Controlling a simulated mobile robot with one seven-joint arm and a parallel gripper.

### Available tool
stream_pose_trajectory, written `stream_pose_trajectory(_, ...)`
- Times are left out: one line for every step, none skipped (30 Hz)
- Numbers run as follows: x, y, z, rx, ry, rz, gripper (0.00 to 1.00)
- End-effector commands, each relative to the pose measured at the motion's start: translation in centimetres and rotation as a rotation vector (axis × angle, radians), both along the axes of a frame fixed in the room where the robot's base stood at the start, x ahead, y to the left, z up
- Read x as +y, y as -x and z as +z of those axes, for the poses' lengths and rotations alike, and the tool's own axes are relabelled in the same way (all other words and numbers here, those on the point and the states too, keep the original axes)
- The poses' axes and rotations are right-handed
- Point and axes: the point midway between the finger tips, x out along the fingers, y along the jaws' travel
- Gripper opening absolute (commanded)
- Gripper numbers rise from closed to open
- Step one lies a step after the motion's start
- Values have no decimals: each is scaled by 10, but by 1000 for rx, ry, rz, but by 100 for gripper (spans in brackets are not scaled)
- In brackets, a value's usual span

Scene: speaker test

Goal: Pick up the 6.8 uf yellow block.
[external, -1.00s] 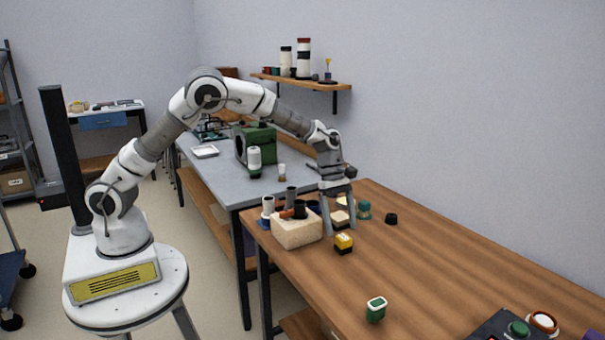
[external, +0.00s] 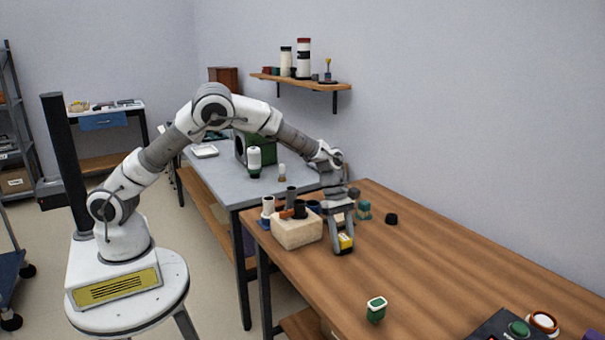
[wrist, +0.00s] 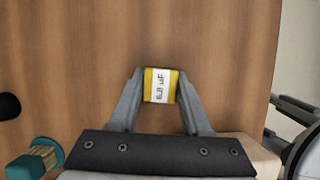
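The yellow block (wrist: 161,86) has a white label with dark print that appears to end in "uF"; its number is hard to read. It lies between the fingertips of my gripper (wrist: 161,80) in the wrist view, with both fingers against its sides. In the external view my gripper (external: 341,240) points down and the block (external: 346,243) is partly hidden by the fingers. The block is at or very near the surface of the wooden table (external: 430,270); I cannot see a gap under it.
A beige holder (external: 297,232) with several upright parts stands just left of my gripper. A teal part (external: 363,211) and a black knob (external: 391,219) are behind and to the right. The table's middle is clear.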

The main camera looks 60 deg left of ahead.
Motion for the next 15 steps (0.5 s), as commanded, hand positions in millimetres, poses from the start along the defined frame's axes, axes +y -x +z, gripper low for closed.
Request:
stream_pose_trajectory(0, 0, 0, 0, 0, 0, 25)
stream_pose_trajectory(0, 0, 0, 0, 0, 0, 20)
stream_pose_trajectory(0, 0, 0, 0, 0, 0, 12)
stream_pose_trajectory(0, 0, 0, 0, 0, 0, 7)
stream_pose_trajectory(0, 0, 0, 0, 0, 0, 2)
stream_pose_trajectory(0, 0, 0, 0, 0, 0, 0)
stream_pose_trajectory(0, 0, 0, 0, 0, 0, 0)
stream_pose_trajectory(0, 0, 0, 0, 0, 0, 0)
stream_pose_trajectory(0, 0, 0, 0, 0, 0, 0)
stream_pose_trajectory(0, 0, 0, 0, 0, 0, 0)
stream_pose_trajectory(0, 0, 0, 0, 0, 0, 0)
stream_pose_trajectory(0, 0, 0, 0, 0, 0, 0)
stream_pose_trajectory(0, 0, 1, 0, 0, 0, 0)
stream_pose_trajectory(0, 0, 1, 0, 0, 0, 0)
stream_pose_trajectory(0, 0, 3, 0, 0, 0, 0)
